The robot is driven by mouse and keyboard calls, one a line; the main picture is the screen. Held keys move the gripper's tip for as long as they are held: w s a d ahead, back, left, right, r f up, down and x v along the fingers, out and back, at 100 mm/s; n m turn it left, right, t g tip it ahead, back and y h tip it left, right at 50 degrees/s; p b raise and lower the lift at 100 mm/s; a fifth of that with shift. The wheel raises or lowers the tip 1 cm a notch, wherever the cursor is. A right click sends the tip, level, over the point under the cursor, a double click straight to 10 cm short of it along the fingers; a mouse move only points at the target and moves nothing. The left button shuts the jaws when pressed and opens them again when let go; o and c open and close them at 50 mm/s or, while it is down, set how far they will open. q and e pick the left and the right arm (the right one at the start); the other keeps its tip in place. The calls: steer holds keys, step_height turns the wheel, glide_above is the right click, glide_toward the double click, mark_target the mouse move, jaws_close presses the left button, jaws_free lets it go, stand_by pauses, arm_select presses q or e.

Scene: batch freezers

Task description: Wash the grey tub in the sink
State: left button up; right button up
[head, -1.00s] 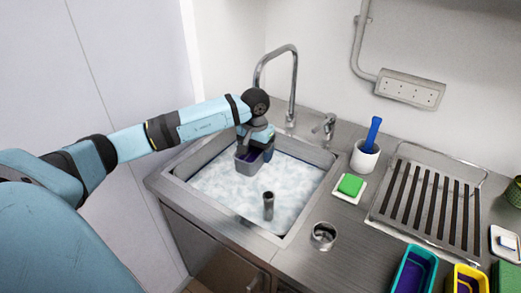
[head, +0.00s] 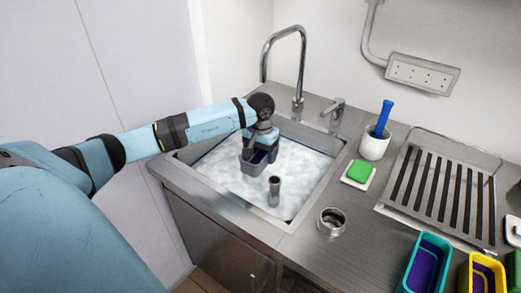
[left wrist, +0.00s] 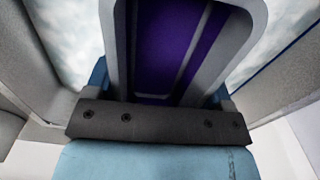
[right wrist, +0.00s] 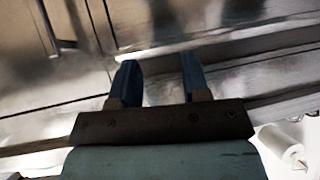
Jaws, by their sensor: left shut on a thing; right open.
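The grey tub (head: 252,166) is in the head view, over the left part of the sink (head: 306,203), which is full of foamy water. My left gripper (head: 262,150) is shut on the tub's rim and holds it at the foam's surface; I cannot tell how deep its base sits. In the left wrist view the tub (left wrist: 118,45) shows a purple inside between the fingers. My right gripper (right wrist: 155,80) is open and empty in the right wrist view, in front of metal cabinet fronts. It is out of the head view.
A standpipe (head: 274,190) rises from the foam beside the tub. The faucet (head: 300,70) arches behind. A green sponge (head: 359,171), a white pot with a blue-handled brush (head: 375,145), a metal ring (head: 331,222), a slatted rack (head: 440,190), and teal (head: 428,262) and yellow (head: 483,272) tubs stand right.

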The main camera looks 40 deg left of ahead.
arm_select(q)
step_height(320, 180, down, 3)
steer(key=shift+f+b, duration=0.1)
steer(key=shift+b, duration=0.9)
step_height(320, 180, down, 5)
steer(key=b, duration=0.4)
steer(key=shift+f+b, duration=0.65)
steer(key=shift+f, duration=0.1)
step_height(320, 180, down, 2)
steer(key=shift+f+b, duration=0.1)
steer(key=shift+b, duration=0.7)
steer(key=shift+f+b, duration=0.35)
steer(key=shift+f, duration=0.1)
arm_select(e)
steer(key=shift+t+y, duration=0.3)
steer(key=shift+t, duration=0.1)
steer(key=shift+w+a+f, duration=0.15)
steer(key=shift+a+f, duration=0.05)
steer(key=shift+f, duration=0.5)
steer(key=shift+w+a+f, duration=0.1)
steer(key=shift+a+f, duration=0.1)
steer(key=shift+f, duration=0.45)
steer(key=shift+w+a+f, duration=0.15)
steer(key=shift+a+f, duration=0.05)
steer(key=shift+f, duration=0.5)
